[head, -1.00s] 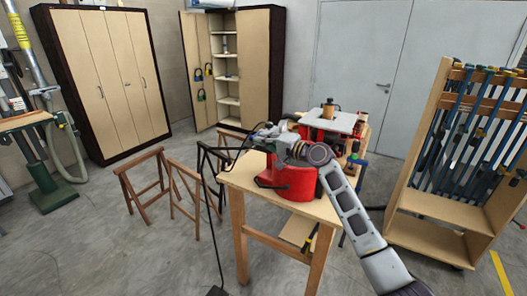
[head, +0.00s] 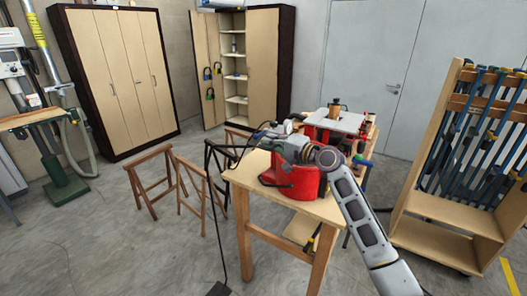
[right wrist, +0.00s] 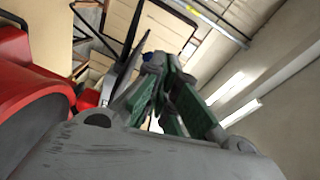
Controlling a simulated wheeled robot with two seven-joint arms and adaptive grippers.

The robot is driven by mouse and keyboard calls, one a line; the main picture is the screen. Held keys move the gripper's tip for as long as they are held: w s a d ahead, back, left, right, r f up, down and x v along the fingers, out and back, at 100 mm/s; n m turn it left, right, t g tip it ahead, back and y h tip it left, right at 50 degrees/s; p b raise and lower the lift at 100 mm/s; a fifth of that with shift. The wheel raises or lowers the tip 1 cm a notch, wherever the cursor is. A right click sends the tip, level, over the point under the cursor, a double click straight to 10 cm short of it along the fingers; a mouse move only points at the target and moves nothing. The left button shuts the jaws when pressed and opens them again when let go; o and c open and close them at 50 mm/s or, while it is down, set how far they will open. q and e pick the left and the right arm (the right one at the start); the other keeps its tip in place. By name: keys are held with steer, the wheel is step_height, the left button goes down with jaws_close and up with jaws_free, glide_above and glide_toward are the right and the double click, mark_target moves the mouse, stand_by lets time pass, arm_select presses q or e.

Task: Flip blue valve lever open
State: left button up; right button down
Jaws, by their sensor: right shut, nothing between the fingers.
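A red rounded machine (head: 292,178) stands on the wooden table, with a small round gauge (head: 288,127) above it. It also fills the left edge of the right wrist view (right wrist: 30,85). My right gripper (head: 264,140) is at the upper left of this machine, shut with nothing held. In the right wrist view its green and grey fingers (right wrist: 156,68) point up and away. A small blue spot (right wrist: 151,57) shows at the fingertips; it may be the valve lever, but I cannot tell, nor whether they touch. In the head view the lever is not distinguishable. My left gripper is not in view.
The wooden table (head: 320,207) carries the machine. A black cable hangs to the floor on its left. Wooden trestles (head: 150,185) stand left, a clamp rack (head: 430,205) right, and another red machine (head: 335,122) behind. Floor is free at the front left.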

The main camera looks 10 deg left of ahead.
steer(key=s+a+b, duration=0.1)
steer(key=s, duration=0.6)
steer(key=shift+s+a+r, duration=0.15)
steer(key=shift+s+a, duration=0.05)
steer(key=shift+s, duration=0.15)
stand_by(0.4)
